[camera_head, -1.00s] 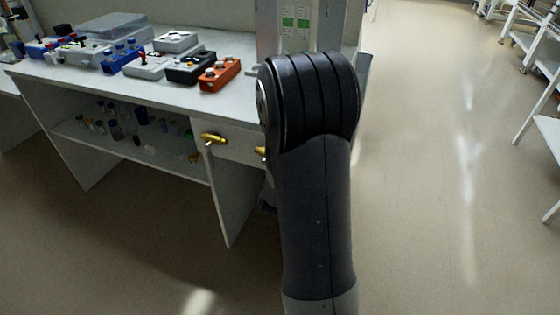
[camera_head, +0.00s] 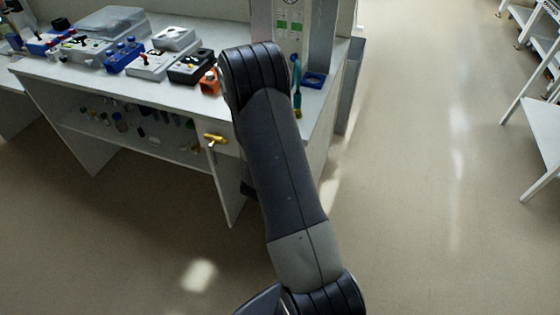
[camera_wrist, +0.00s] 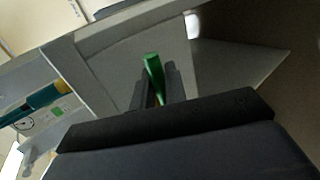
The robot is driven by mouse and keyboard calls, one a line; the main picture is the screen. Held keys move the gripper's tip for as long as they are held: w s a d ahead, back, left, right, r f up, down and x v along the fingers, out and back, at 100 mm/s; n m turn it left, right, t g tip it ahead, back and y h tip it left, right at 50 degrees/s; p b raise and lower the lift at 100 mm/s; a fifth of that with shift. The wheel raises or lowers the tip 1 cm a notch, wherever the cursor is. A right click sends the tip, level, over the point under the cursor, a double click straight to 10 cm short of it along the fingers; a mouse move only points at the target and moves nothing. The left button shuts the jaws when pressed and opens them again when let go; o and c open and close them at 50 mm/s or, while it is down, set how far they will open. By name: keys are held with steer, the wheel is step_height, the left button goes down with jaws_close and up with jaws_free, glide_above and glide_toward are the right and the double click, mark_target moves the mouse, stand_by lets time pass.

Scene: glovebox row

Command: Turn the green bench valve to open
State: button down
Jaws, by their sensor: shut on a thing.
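The green valve handle (camera_wrist: 155,66) shows in the wrist view as a narrow green bar. My gripper (camera_wrist: 157,82) has its two dark fingers on either side of it and is shut on it. The handle's far end sticks out past the fingertips. The valve body is hidden, so I cannot tell how far it is turned. In the head view my arm hides the gripper and the green valve. A brass-coloured valve (camera_head: 214,139) sits on the bench front, left of my arm.

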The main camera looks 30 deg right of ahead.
stand_by(0.5)
steer(key=c, duration=1.5)
jaws_free()
steer(key=p+v, duration=0.1)
steer(key=v, duration=0.9)
steer(key=shift+s+a+r, duration=0.2)
steer(key=shift+a+r, duration=0.05)
steer(key=shift+a, duration=0.05)
steer(key=x, duration=1.1)
steer(key=shift+b, duration=0.4)
